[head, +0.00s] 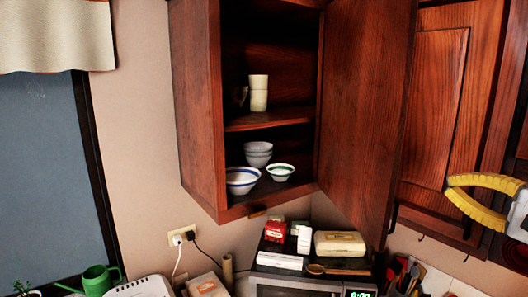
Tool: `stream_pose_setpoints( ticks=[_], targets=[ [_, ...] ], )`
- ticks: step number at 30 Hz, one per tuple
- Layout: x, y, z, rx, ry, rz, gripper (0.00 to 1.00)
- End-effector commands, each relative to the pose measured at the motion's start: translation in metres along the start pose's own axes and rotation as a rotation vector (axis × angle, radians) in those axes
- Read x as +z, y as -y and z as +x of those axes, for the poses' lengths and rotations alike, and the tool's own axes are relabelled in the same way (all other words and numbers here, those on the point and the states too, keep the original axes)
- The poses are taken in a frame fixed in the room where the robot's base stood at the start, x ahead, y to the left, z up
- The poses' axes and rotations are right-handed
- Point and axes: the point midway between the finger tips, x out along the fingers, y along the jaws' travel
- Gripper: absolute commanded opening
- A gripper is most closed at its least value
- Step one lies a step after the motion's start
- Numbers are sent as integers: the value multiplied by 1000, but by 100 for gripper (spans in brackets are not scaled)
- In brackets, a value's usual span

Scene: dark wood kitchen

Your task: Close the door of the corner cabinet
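The corner cabinet (200,100) is a dark red-brown wood wall cabinet with its front open. Its door (362,105) stands swung out to the right of the opening, and a dark handle (393,216) shows low near the door's right edge. My gripper (456,188), with yellow ribbed fingers and a white body, enters from the right edge. It appears to the right of the door in the picture, with no visible contact; the depth gap is unclear. Part of it is cut off by the frame, and its opening is unclear.
Inside the cabinet are cream cups (258,93) and several bowls (243,180). Below, boxes and a wooden spoon (338,270) lie on a microwave (290,286). Another closed cabinet door (433,105) is behind at right. A green watering can (97,280) stands lower left.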

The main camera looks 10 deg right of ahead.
Motion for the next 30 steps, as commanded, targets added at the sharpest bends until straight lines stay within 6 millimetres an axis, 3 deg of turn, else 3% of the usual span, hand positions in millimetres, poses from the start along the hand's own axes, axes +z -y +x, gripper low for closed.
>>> stream_pose_setpoints(
  ticks=[5, 15, 22, 30],
  targets=[
    [2, 0, 25, 0, 5, 0, 0],
    [2, 0, 98, 2, 6, 0, 0],
    [32, 0, 105, 2, 3, 0, 0],
    [40, -2, 107, 2, 1, -1, 0]
  ],
)
